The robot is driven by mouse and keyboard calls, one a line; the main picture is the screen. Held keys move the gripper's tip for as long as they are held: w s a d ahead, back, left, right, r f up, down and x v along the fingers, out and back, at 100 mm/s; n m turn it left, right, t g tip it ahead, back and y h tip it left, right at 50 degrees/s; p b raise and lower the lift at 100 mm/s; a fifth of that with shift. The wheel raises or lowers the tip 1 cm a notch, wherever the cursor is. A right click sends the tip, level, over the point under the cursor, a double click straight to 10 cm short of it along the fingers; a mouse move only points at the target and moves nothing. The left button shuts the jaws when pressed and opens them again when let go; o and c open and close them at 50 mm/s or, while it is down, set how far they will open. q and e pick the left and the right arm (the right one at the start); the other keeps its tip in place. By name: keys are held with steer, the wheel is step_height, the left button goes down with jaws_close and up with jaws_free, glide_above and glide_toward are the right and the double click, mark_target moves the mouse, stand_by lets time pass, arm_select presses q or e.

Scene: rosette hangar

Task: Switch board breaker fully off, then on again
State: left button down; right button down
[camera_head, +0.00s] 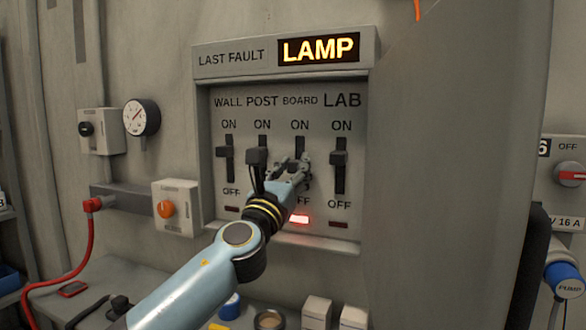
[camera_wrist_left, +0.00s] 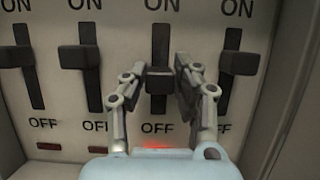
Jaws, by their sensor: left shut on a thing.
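The breaker panel (camera_head: 285,225) has four labelled slots: WALL, POST, BOARD and LAB. My left gripper (camera_head: 292,165) reaches in at the BOARD slot, and its fingers partly hide it. In the left wrist view, my left gripper (camera_wrist_left: 160,78) is shut on the dark BOARD breaker handle (camera_wrist_left: 159,82), with one finger on each side. That handle sits around the middle of its slot, lower than the neighbouring handles. The red light (camera_head: 299,218) under BOARD is lit. My right gripper is not in view.
The POST handle (camera_head: 257,156) and LAB handle (camera_head: 338,157) stand close on either side of my gripper. The LAMP sign (camera_head: 318,49) glows above. A gauge (camera_head: 141,117), an orange-knob box (camera_head: 173,228) and a red hose (camera_head: 88,240) are at left.

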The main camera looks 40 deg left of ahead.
arm_select(q)
step_height(320, 180, down, 2)
steer(key=shift+f+b, duration=0.15)
steer(key=shift+b, duration=0.7)
steer(key=c, duration=1)
jaws_free()
steer(key=v, duration=1.2)
steer(key=shift+d, duration=0.1)
